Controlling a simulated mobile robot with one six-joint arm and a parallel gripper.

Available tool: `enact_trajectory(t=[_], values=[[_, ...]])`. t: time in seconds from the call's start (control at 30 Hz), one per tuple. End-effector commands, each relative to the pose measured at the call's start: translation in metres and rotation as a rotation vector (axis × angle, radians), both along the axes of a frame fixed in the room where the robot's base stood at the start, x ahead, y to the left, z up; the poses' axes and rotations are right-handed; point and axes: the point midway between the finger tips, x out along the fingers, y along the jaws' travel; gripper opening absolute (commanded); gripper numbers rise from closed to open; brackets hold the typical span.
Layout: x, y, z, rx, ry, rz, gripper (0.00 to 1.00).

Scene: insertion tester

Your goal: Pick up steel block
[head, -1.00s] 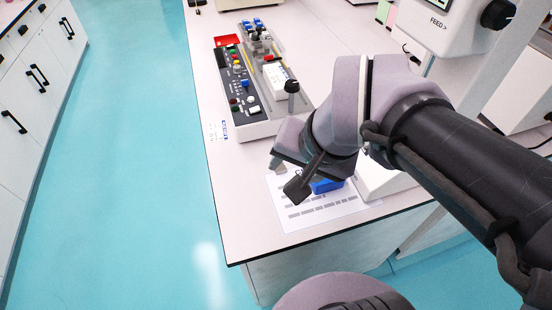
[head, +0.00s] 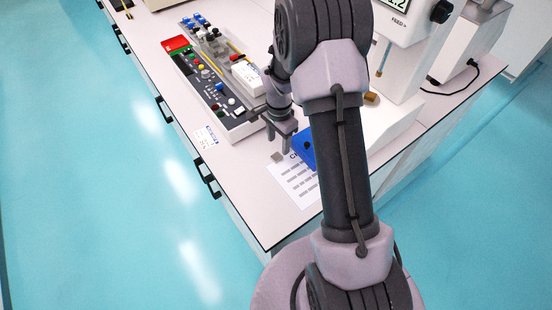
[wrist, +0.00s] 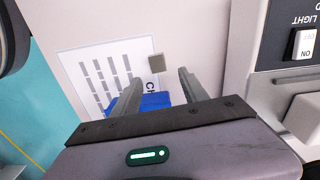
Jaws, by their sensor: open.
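The steel block is a small flat grey square; in the wrist view the block (wrist: 157,63) lies on the bench top beside the edge of the printed sheet. In the head view the block (head: 277,157) shows just below my gripper (head: 282,144). In the wrist view my gripper (wrist: 161,76) is open and empty, its two fingers spread wide. The block shows just past the fingertips, between their lines, nearer the left finger in the picture. My gripper appears to be above the bench, apart from the block.
A printed sheet (head: 295,187) lies beside the block, with a blue object (head: 307,149) partly on it. A control panel (head: 215,92) with buttons and knobs stands behind. A white tester (head: 400,88) stands to the right. The bench's left edge is near.

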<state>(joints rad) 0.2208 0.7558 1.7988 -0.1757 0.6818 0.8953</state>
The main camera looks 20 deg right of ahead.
Motion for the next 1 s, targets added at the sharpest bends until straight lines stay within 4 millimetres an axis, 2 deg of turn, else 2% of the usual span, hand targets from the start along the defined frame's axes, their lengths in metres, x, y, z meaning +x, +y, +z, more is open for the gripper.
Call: enact_trajectory(t=[0.17,0.37,0.57,0.83,1.0], values=[[-0.002,0.003,-0.018,0.000,0.000,0.001,0.52],[-0.005,0.008,-0.056,0.001,0.001,0.002,0.52],[-0.005,0.008,-0.056,0.000,-0.001,0.001,0.52],[-0.005,0.008,-0.055,0.000,-0.001,0.001,0.00],[-0.005,0.008,-0.055,0.000,-0.001,0.001,0.00]])
